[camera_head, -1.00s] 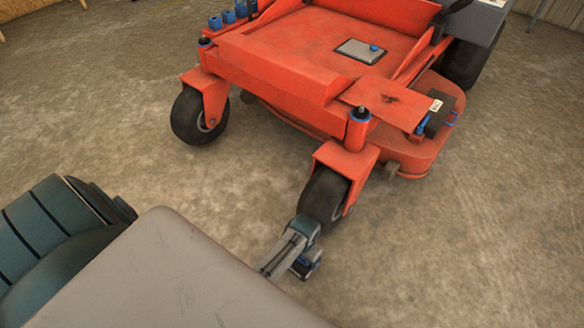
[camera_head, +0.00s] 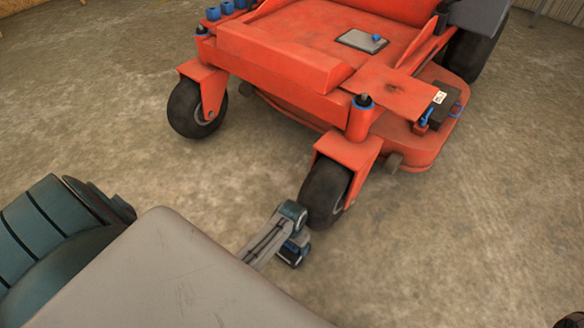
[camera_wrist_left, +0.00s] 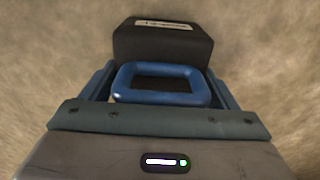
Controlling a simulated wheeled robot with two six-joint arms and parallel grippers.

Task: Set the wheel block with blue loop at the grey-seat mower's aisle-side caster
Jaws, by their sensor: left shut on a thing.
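The wheel block (camera_wrist_left: 163,42) is a dark block with a pale label, seen in the left wrist view. Its blue loop (camera_wrist_left: 160,97) lies between the fingers of my left gripper (camera_wrist_left: 160,88), which is shut on it. In the head view my left gripper (camera_head: 294,252) is low over the floor, just in front of the orange mower's near caster (camera_head: 325,194). The block is mostly hidden there by my arm, so I cannot tell whether it touches the floor or the wheel. The mower (camera_head: 285,62) shows no seat in view. My right gripper is not in view.
The mower's other front caster (camera_head: 194,108) stands farther left. The deck (camera_head: 428,150) juts out on the right, with a dark box (camera_head: 442,108) on it. Bare floor (camera_head: 480,235) lies to the right. A dark object shows at the bottom right corner.

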